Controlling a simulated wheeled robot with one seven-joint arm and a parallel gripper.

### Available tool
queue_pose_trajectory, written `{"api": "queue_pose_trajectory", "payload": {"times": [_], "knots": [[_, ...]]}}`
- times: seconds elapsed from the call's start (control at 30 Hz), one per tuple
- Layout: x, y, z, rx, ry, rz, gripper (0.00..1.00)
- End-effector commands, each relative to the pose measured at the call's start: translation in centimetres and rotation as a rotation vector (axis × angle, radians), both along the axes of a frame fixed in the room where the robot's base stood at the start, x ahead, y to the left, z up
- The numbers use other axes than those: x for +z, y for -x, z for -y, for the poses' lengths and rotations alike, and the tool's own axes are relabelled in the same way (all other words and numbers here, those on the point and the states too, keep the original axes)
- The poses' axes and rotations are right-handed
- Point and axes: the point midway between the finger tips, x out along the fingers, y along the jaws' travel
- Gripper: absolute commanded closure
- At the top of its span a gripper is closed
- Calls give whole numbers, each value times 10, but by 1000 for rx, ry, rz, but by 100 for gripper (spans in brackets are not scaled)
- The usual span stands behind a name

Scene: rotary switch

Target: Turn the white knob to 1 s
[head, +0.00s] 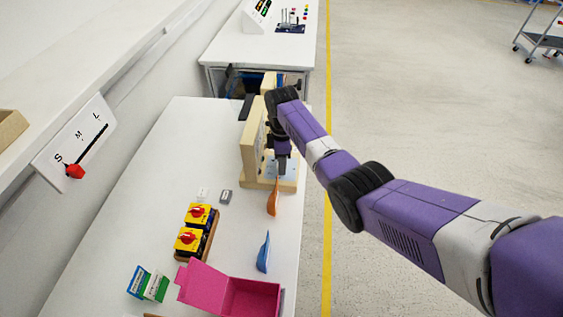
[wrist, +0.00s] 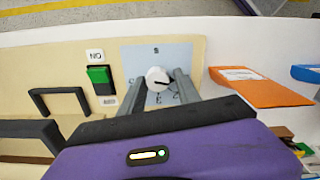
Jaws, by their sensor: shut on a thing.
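The white knob (wrist: 156,75) sits on a light blue dial plate (wrist: 133,62) with small dark marks around it. A dark pointer line on the knob points right and slightly down in the wrist view; the marks are too small to read surely. The plate is on a beige panel (wrist: 70,58), part of a beige fixture (head: 252,138) in the head view. My gripper (wrist: 160,84) is shut on the knob, with one grey finger on each side. In the head view my gripper (head: 283,163) reaches down to the fixture and the knob is hidden.
Left of the dial are a green switch (wrist: 98,75) and a black handle (wrist: 58,92). A blue wedge (head: 263,252), yellow boxes with red knobs (head: 190,239) and a pink box (head: 205,287) stand nearer on the white table.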

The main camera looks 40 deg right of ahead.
Motion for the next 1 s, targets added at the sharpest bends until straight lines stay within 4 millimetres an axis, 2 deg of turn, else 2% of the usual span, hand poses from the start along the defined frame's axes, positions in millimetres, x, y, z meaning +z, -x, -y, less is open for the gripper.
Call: {"api": "queue_pose_trajectory", "payload": {"times": [0.03, 0.63, 0.67, 0.7, 1.0], "knots": [[4, -3, 8, 4, 15, 15, 100], [5, -4, 9, 37, 16, 18, 100], [5, -4, 9, 37, 16, 18, 55], [6, -4, 9, 37, 17, 17, 47], [4, -3, 4, 41, 10, 11, 46]]}}
